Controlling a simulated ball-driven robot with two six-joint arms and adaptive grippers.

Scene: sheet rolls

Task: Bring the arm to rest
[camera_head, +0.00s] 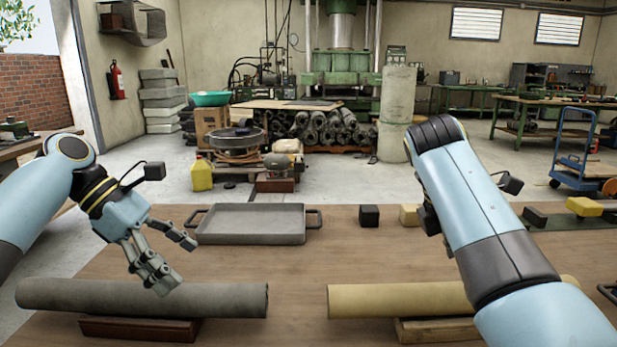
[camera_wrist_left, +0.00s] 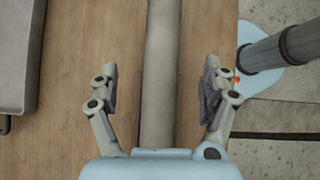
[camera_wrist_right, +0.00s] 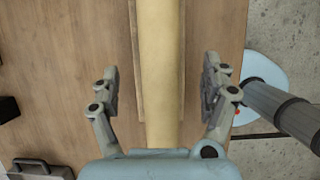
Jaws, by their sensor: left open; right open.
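My left gripper (camera_head: 172,262) is open above the grey sheet roll (camera_head: 140,297), which lies on a wooden cradle (camera_head: 140,329) at the front left of the table. In the left wrist view, the open fingers (camera_wrist_left: 160,90) stand either side of the grey roll (camera_wrist_left: 160,75), apart from it. My right gripper is hidden behind its own arm in the head view. In the right wrist view, its open fingers (camera_wrist_right: 160,90) stand either side of the yellow sheet roll (camera_wrist_right: 160,70), with nothing between them touched. The yellow roll (camera_head: 390,300) lies on a second cradle (camera_head: 437,330).
A grey tray (camera_head: 250,238) with two handles lies behind the grey roll. A black block (camera_head: 369,216) and a yellowish block (camera_head: 409,215) stand at the table's back edge. More blocks (camera_head: 584,206) are at the right. The table (camera_head: 300,270) between the rolls is bare.

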